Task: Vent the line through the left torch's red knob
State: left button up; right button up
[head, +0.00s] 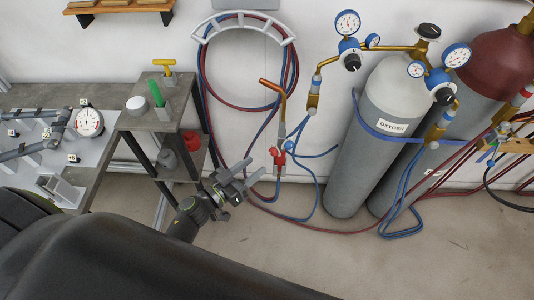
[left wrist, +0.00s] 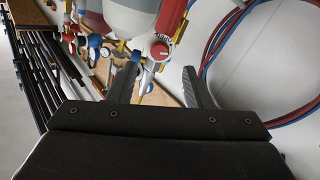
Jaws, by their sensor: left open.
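The left torch (head: 283,108) hangs upright below the wall hose rack, with a brass tube bent at its top. Its red knob (head: 275,152) is low on the left side, and a blue knob (head: 291,146) is on the right. My left gripper (head: 253,171) is open and empty, just below and left of the red knob, apart from it in the head view. In the left wrist view the red knob (left wrist: 160,49) shows beyond the gap between the two open fingers (left wrist: 159,69). My right gripper is not in view.
Red and blue hoses (head: 240,105) hang behind the torch and trail on the floor. A grey oxygen cylinder (head: 365,165) with gauges stands to the right, a maroon-topped one (head: 500,62) beside it. A small stand (head: 160,122) with tools is left of the gripper.

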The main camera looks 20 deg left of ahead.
aim_at(271, 154)
pick_arm(q)
jog(key=x, duration=0.6)
jog(key=shift+c, duration=0.4)
jog(key=c, duration=0.9)
